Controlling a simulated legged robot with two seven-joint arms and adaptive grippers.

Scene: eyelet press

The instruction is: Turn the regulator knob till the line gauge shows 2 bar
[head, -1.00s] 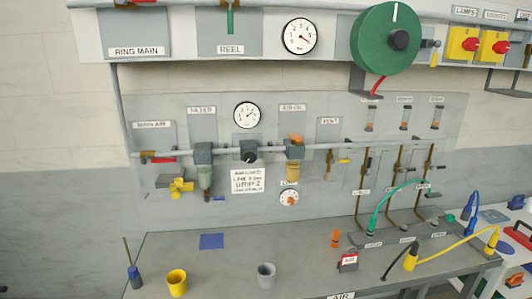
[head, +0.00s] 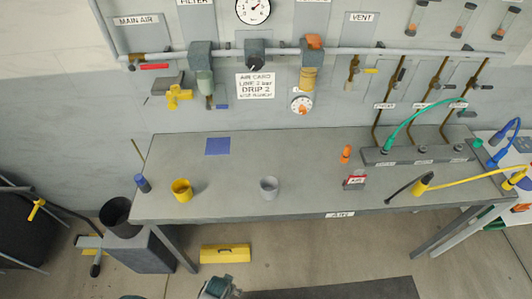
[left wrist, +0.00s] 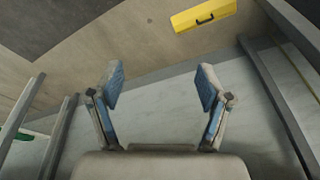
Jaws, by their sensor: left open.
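The regulator knob (head: 255,60) is a dark knob on the pipe of the grey wall panel, in the upper middle of the head view. The line gauge (head: 253,10) is a white round dial just above it, cut by the top edge; its reading is too small to tell. A card (head: 255,85) below the knob reads "LINE 2 bar" and "DRIP 2". My left gripper (left wrist: 160,85) is open and empty in the left wrist view, its blue-padded fingers apart, with floor beyond and no knob near. My right gripper is not in view.
The grey bench (head: 320,165) stands below the panel, with a yellow cup (head: 182,190), a grey cup (head: 269,188) and yellow and green hoses. A dark bin (head: 117,215) stands at the bench's left.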

